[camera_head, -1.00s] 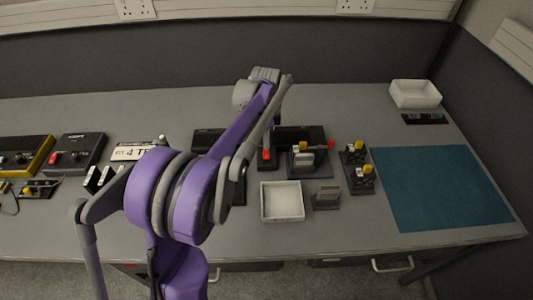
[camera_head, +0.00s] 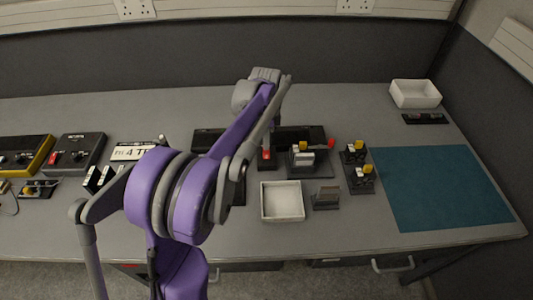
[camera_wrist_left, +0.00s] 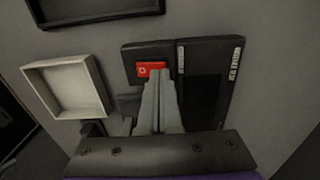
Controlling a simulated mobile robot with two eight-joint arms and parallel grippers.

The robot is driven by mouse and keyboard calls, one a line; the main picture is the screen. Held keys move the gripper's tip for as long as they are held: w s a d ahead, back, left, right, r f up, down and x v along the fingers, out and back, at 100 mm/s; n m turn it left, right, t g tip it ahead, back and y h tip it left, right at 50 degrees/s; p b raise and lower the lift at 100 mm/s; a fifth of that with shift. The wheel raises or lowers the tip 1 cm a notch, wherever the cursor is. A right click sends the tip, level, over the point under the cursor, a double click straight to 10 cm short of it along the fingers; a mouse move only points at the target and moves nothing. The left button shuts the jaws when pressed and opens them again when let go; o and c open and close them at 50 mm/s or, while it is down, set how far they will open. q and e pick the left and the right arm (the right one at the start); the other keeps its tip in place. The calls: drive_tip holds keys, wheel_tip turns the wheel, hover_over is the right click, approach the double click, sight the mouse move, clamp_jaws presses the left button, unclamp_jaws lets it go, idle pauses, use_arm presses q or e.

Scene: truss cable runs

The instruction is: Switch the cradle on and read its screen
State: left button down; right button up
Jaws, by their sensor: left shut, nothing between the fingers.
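A dark device, taken to be the cradle (camera_wrist_left: 150,50), shows in the left wrist view with a bright red switch (camera_wrist_left: 152,69) bearing a small pale mark. A long black panel (camera_wrist_left: 205,100) with small white labels lies along its right side; I can read no text on it. My left gripper (camera_wrist_left: 157,78) is shut and empty, its fingertips overlapping the switch's lower edge; I cannot tell if they touch. My right gripper is not in view.
A white tray (camera_head: 282,200) stands in front of the switch. A small stand (camera_head: 326,199) and holders with yellow-topped pieces (camera_head: 361,178) are to the right. A teal mat (camera_head: 440,188) lies bare farther right. Dark boxes (camera_head: 76,153) stand at the left.

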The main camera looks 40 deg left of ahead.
use_arm(q)
drive_tip(key=shift+f+b, duration=0.35)
drive_tip(key=shift+f, duration=0.35)
idle(0.3)
drive_tip(key=shift+r+p, duration=2.5)
drive_tip(key=shift+r, duration=1.05)
drive_tip(key=s+d+r+n+t+p, duration=0.1)
drive_tip(key=s+d+n, duration=0.1)
drive_tip(key=s+d, duration=0.35)
drive_tip(key=s+d+r+n+t, duration=0.2)
drive_tip(key=s+d+n, duration=0.15)
drive_tip(key=d, duration=0.35)
drive_tip(key=s+d+f+n+t, duration=0.1)
drive_tip(key=s+d+f+n, duration=0.1)
drive_tip(key=s, duration=0.3)
drive_tip(key=s+d+f+n+t+p, duration=0.1)
drive_tip(key=s+d+f+n, duration=0.1)
drive_tip(key=s+d, duration=0.3)
drive_tip(key=shift+s+d+f, duration=0.15)
drive_tip(key=shift+s+f, duration=0.15)
drive_tip(key=shift+s, duration=0.2)
